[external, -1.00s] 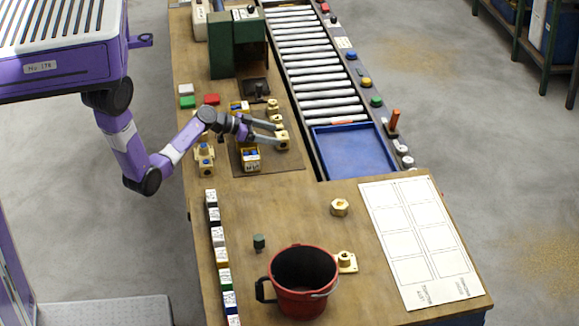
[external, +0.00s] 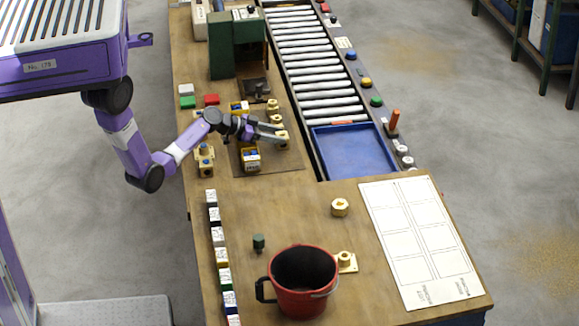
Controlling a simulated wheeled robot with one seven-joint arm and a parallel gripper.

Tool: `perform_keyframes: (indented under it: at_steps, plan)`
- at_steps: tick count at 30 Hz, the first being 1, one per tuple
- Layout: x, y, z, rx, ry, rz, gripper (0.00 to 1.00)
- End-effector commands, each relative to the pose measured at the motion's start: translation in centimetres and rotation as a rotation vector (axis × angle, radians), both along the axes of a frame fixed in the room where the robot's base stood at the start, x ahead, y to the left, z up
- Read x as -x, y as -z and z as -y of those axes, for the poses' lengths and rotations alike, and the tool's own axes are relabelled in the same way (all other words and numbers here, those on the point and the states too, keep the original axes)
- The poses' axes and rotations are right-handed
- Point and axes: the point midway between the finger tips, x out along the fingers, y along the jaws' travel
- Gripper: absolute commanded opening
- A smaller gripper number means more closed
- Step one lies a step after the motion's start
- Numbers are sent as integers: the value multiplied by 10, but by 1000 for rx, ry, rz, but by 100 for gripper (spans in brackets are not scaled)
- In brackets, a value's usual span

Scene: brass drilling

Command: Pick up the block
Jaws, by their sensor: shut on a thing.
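A brass block (external: 283,144) with a dark hole in its top stands at the right side of the dark mat on the bench. The fingers of my gripper (external: 281,133) reach it from the left and are shut on it. The fingers hide part of the block. I cannot tell whether it is clear of the mat.
Other brass pieces (external: 272,105) stand just behind my gripper. A small yellow box (external: 251,159) sits in front of the arm. The roller conveyor and blue tray (external: 351,151) lie to the right. A red bucket (external: 303,280) stands at the front; the bench between is mostly clear.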

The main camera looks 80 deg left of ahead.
Motion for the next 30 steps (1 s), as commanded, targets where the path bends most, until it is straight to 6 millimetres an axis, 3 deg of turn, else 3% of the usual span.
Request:
perform_keyframes:
  at_steps: [8,14,17,30]
  plan:
    - [-1,-5,-1,-2,-1,4,0]
    - [-1,-22,-1,-4,1,6,0]
    - [-1,-41,-1,-7,1,8,0]
    - [-1,-154,-1,-7,0,8,0]
